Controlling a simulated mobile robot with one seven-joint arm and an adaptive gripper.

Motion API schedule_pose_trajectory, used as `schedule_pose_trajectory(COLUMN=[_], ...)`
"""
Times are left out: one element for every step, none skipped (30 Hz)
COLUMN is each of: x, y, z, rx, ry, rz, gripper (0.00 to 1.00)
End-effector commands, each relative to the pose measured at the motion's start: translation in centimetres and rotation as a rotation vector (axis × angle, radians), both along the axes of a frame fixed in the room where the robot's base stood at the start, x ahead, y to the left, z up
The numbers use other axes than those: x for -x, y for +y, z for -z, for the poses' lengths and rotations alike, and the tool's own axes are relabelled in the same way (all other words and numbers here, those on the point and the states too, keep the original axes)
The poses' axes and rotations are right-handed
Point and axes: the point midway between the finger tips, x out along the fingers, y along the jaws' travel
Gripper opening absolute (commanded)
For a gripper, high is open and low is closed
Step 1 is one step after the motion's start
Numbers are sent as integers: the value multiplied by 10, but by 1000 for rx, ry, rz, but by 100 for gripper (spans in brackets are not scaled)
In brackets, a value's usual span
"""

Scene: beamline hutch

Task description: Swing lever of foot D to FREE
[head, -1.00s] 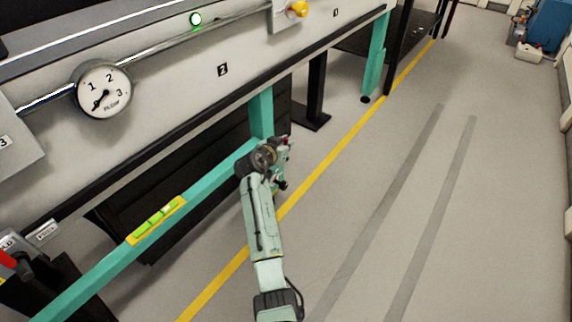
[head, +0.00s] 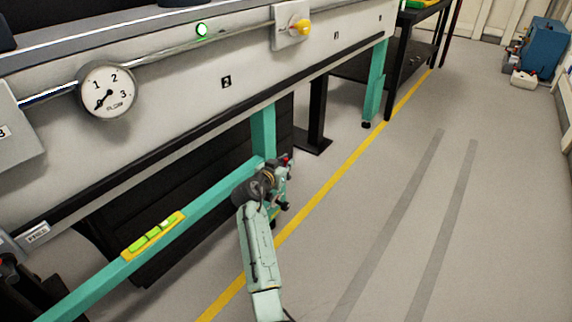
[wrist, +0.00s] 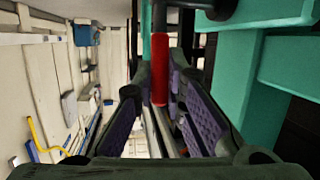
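The red lever handle (wrist: 160,70) hangs from a dark pivot beside a teal frame leg in the wrist view. My gripper (wrist: 154,88) is open, its two purple-padded fingers on either side of the handle. A gap shows at the left finger; the right finger is close to the handle, and I cannot tell whether it touches. In the head view my gripper (head: 281,178) is at the teal leg (head: 263,132), with a small red bit (head: 285,160) showing beside it. My wrist hides most of the foot. No foot letter or FREE mark is readable.
A teal rail (head: 195,203) with a yellow level (head: 152,236) runs along the left, under the white panel with a gauge (head: 107,90). Another teal leg (head: 375,85) stands farther back. The floor right of the yellow line (head: 330,186) is clear; a blue machine (head: 543,45) stands far right.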

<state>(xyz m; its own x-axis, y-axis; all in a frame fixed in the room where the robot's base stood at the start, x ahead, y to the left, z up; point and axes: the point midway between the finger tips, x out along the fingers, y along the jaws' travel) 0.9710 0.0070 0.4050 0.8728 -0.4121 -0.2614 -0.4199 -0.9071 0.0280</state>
Motion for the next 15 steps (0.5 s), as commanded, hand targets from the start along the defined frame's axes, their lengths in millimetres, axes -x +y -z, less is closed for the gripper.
schedule_pose_trajectory(x=[0, 0, 0, 0, 0, 0, 0, 0, 0, 0, 0, 0, 0, 0, 0], y=[-1, -1, -1, -1, -1, -1, 0, 0, 0, 0, 0, 0, 0, 0, 0], z=[-1, -1, -1, -1, -1, -1, -1, -1, 0, 0, 0, 0, 0, 0, 0], rx=[0, 0, 0, 0, 0, 0, 0, 0, -1, -1, -1, -1, -1, -1, -1], ry=[-2, -2, -2, -1, -1, -1, -1, -1, 0, 0, 0, 0, 0, 0, 0], rz=[1, 1, 1, 1, 0, 0, 0, 0, 0, 0, 0, 0, 0, 0, 0], gripper=[15, 17, 20, 22, 24, 26, 28, 30, 32, 32, 32, 32, 32, 32, 32])
